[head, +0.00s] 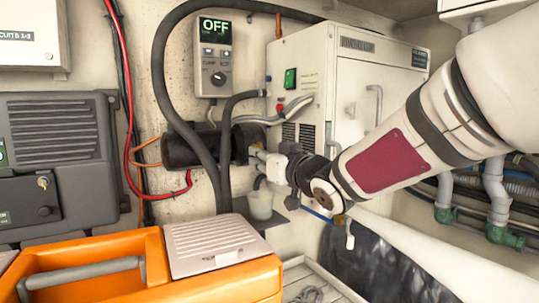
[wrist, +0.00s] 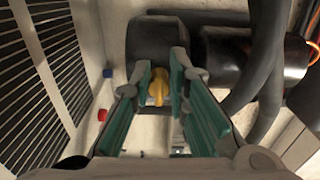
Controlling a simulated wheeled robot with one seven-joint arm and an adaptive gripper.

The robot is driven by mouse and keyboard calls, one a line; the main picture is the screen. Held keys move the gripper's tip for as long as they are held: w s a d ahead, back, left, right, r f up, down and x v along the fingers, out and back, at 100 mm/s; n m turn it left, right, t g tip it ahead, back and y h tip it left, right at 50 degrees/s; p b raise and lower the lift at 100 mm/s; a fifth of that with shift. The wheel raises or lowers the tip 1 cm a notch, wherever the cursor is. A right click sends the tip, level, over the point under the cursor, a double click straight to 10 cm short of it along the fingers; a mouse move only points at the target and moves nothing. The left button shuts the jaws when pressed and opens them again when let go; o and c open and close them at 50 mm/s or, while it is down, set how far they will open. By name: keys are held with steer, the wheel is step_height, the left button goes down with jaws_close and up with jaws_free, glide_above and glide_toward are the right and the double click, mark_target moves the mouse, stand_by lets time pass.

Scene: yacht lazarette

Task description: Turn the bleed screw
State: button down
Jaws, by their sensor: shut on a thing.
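A small yellow piece, which looks like the bleed screw (wrist: 157,92), sits between my fingertips in the wrist view, in front of a dark round housing (wrist: 157,40). My gripper (wrist: 160,76) is shut on it, with teal pads on both sides. I cannot tell how far the screw is turned.
A control box (head: 213,60) above the pump reads OFF. Thick dark hoses (head: 163,75) loop close around the pump. A white cabinet (head: 355,85) stands just right. A cup (head: 260,203) sits on a shelf below. An orange toolbox (head: 215,285) is in front.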

steer(key=shift+r, duration=0.15)
steer(key=shift+d, duration=0.1)
steer(key=c, duration=1.5)
jaws_free()
steer(key=shift+w, duration=0.1)
steer(key=shift+c, duration=0.2)
steer(key=v, duration=1.2)
